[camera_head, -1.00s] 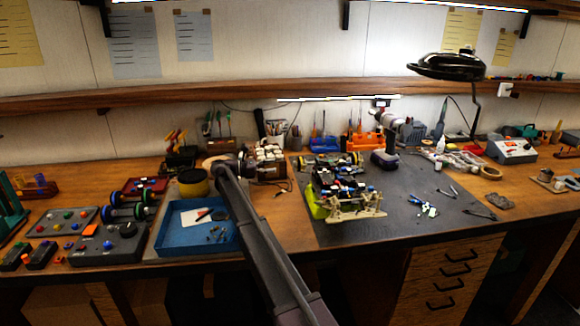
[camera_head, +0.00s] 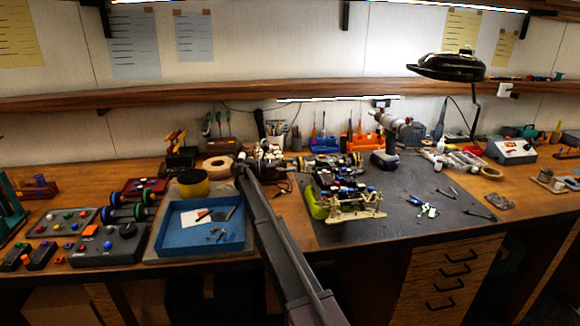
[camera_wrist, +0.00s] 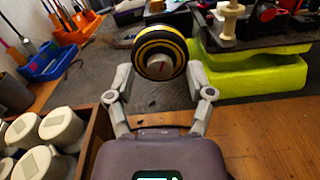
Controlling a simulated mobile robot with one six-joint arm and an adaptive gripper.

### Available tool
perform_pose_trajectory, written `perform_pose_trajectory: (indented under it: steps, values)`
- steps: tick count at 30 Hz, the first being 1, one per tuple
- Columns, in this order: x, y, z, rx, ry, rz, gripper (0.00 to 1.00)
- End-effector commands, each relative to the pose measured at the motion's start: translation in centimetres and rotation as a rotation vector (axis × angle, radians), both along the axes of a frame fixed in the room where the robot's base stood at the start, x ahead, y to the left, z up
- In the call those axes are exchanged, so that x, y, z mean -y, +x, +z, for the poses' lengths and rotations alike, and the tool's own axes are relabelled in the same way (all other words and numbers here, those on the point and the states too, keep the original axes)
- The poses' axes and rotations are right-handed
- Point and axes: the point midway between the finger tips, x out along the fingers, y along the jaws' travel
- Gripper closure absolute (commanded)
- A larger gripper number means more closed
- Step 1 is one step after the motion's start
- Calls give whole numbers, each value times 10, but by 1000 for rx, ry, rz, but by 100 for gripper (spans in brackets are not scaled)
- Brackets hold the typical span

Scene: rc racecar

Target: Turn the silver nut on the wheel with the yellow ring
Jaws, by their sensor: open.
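The wheel with the yellow ring (camera_wrist: 161,42) faces me in the upper middle of the wrist view, a black tyre on the car. Its silver nut (camera_wrist: 159,67) sits at the wheel's centre and shows a small dark red mark. My gripper (camera_wrist: 157,82) is open and empty. Its two fingers stand left and right of the nut in the picture; I cannot tell how far they are from the wheel.
A yellow-green block (camera_wrist: 255,74) lies beside the wheel, under the car. A wooden box of several white-capped jars (camera_wrist: 62,128) is close on my left. Blue and orange bins (camera_wrist: 48,62) stand farther left. A blue tray (camera_head: 175,247) lies left of my arm.

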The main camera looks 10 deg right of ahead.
Motion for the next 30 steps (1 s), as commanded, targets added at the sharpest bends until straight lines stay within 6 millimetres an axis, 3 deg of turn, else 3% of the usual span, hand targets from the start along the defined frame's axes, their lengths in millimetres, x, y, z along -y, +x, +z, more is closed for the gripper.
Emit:
perform_pose_trajectory:
  steps: [9,16,30]
  values:
    - [2,0,0,0,0,0,32]
    - [2,0,0,0,0,-1,100]
    - [3,0,0,44,0,-1,100]
